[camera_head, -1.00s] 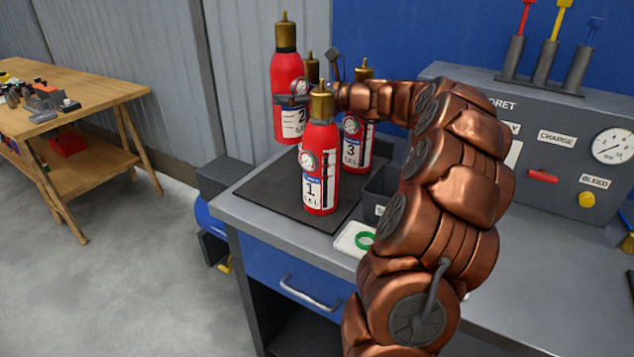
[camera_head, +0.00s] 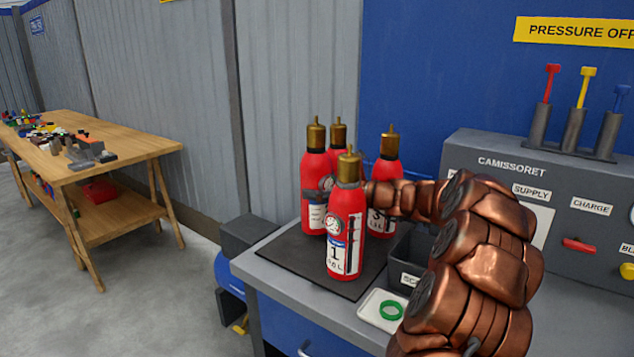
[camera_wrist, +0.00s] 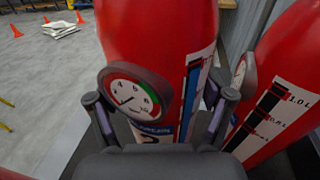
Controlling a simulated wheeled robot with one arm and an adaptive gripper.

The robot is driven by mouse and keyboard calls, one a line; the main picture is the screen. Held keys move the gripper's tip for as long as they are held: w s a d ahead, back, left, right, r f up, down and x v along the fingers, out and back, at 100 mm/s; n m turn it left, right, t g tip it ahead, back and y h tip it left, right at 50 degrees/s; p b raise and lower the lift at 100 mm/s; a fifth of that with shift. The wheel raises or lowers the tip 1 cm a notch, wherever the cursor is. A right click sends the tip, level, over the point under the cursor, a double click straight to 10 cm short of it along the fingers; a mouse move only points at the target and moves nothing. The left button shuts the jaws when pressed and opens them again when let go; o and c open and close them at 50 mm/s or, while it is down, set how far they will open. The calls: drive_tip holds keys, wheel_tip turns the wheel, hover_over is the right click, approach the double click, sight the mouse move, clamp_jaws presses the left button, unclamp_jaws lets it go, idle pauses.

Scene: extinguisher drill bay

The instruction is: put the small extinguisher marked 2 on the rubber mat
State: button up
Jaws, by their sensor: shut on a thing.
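The small extinguisher marked 2 (camera_head: 313,185) is red with a brass top. It stands upright at the left of the dark rubber mat (camera_head: 292,254), its base appearing to touch it. My gripper (camera_head: 328,183) is shut on its body, partly hidden behind extinguisher 1. In the wrist view, my gripper (camera_wrist: 158,112) has a finger on each side of the gauge of extinguisher 2 (camera_wrist: 150,40); its label is partly hidden.
Extinguisher 1 (camera_head: 346,225) stands in front on the mat, extinguisher 3 (camera_head: 387,172) to the right, and another (camera_head: 338,135) behind. A grey bin (camera_head: 405,262) and a white tray with a green ring (camera_head: 385,310) are at the right. The mat's front left is bare.

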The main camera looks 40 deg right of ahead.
drive_tip(key=shift+f, duration=0.85)
drive_tip(key=shift+f, duration=0.1)
drive_tip(key=o, duration=1.5)
drive_tip(key=shift+f, duration=0.15)
drive_tip(key=shift+o, duration=0.2)
drive_tip(key=shift+s+d, duration=0.1)
drive_tip(key=shift+s, duration=0.1)
drive_tip(key=v, duration=0.7)
